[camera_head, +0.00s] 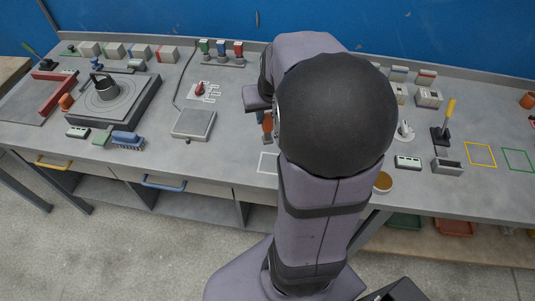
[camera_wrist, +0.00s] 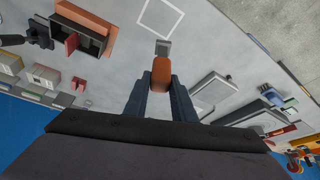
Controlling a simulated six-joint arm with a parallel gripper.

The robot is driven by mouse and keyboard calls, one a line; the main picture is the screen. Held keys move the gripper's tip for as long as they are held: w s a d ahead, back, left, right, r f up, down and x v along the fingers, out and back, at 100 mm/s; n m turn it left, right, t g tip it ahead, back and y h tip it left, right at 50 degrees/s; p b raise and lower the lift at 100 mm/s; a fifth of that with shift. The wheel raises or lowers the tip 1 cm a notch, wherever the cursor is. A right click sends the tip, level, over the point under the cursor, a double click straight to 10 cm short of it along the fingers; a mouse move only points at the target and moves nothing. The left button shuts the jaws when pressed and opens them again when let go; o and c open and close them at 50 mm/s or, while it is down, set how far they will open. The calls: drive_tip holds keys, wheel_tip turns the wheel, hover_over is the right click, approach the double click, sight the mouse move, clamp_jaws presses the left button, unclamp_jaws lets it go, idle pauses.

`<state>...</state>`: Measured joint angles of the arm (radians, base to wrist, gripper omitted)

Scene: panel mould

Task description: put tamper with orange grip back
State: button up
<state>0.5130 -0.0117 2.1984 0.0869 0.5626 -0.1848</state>
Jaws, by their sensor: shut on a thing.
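The tamper shows its orange grip (camera_wrist: 161,72) between the fingers of my gripper (camera_wrist: 161,88) in the wrist view. A small grey block (camera_wrist: 162,47), seemingly its foot, shows just beyond the grip. In the head view the orange grip (camera_head: 267,124) shows beside my arm, which hides most of my gripper. A white square outline (camera_head: 268,163) is marked on the bench near its front edge, below the tamper in the picture. The outline also shows in the wrist view (camera_wrist: 177,29), empty and just beyond the grey block. I cannot tell whether the tamper touches the bench.
A grey plate device (camera_head: 193,124) lies left of the tamper. A turntable (camera_head: 128,104) and a blue brush (camera_head: 128,138) are farther left. Right of my arm are a yellow-handled tool (camera_head: 448,112), a grey open box (camera_head: 447,167), and yellow (camera_head: 480,165) and green (camera_head: 517,169) outlines.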

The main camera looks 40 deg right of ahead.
sight(268, 136)
wheel_tip(268, 136, down, 5)
drive_tip(key=shift+r+p, duration=0.1)
drive_tip(key=shift+p, duration=0.25)
drive_tip(key=shift+f, duration=2.4)
drive_tip(key=shift+f+b, duration=0.2)
drive_tip(key=shift+b, duration=0.1)
drive_tip(key=o, duration=1.1)
drive_tip(key=shift+c, duration=0.2)
drive_tip(key=shift+r, duration=0.1)
drive_tip(key=shift+s+r, duration=0.1)
drive_tip(key=shift+r, duration=0.3)
drive_tip(key=v, duration=1.1)
drive_tip(key=shift+b, duration=0.35)
